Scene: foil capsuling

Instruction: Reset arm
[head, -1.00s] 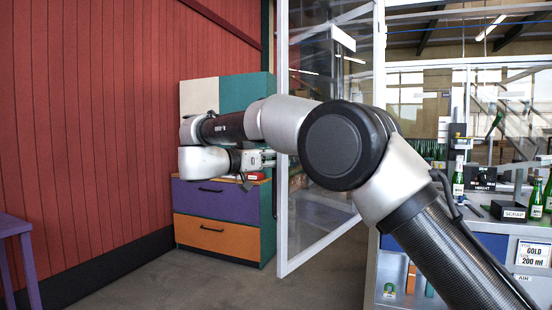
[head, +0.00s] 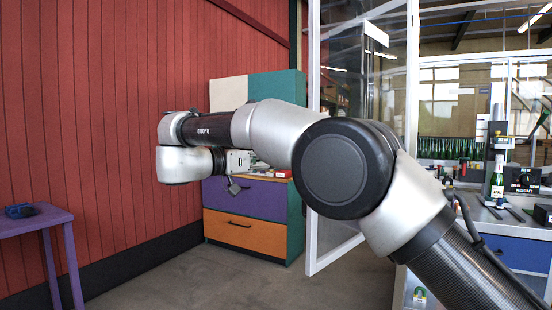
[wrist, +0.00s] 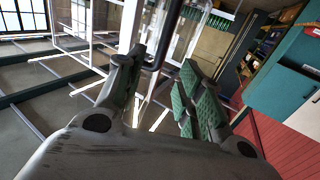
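My arm crosses the head view from the lower right, with its elbow joint in front and its wrist in front of the red wall. My gripper shows in the wrist view (wrist: 165,78), its two fingers apart with green ridged pads. I see nothing held between them.
A purple and orange drawer cabinet (head: 243,232) stands behind my wrist. A glass door (head: 345,200) is right of it. A purple table (head: 40,220) with a blue object (head: 20,211) is at left. A workbench with a bottle (head: 497,180) is at right. Floor between is clear.

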